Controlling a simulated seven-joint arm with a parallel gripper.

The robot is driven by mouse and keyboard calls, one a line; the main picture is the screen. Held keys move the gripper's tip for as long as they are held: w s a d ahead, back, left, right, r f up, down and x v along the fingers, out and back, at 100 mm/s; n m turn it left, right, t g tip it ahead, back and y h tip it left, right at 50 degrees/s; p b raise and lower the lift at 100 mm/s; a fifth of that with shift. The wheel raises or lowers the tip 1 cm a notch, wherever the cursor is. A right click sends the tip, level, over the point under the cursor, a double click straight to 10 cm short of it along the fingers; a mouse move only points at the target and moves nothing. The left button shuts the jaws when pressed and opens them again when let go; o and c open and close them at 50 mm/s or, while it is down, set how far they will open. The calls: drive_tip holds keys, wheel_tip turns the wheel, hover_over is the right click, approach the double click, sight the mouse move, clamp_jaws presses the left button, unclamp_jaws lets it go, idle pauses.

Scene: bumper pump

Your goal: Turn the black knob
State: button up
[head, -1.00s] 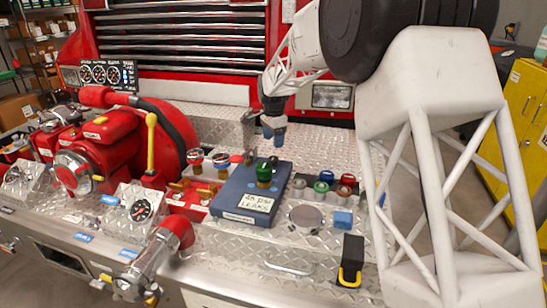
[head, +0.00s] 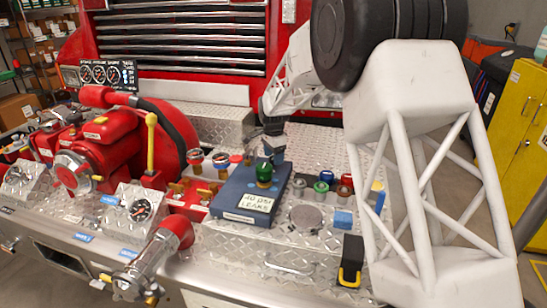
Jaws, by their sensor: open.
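My gripper (head: 273,153) is low over the diamond-plate deck, pointing down, just behind the green-topped knob (head: 264,171) on the blue box. Its jaws are open, but the fingertips are small and dark, partly hidden behind the green knob. A small dark knob (head: 248,157) stands just left of the gripper, behind the blue box; it may be the black knob, but its colour is hard to make out. I cannot tell whether the fingers touch or surround any knob.
The blue box (head: 231,198) bears a handwritten note. Several coloured knobs (head: 321,187) stand to its right, with a blue block (head: 343,219) in front. Red-topped valves (head: 195,158) stand left. A black block with a yellow handle (head: 352,250) is at front right.

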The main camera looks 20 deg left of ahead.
drive_tip(key=shift+f, duration=0.35)
drive_tip(key=c, duration=0.9)
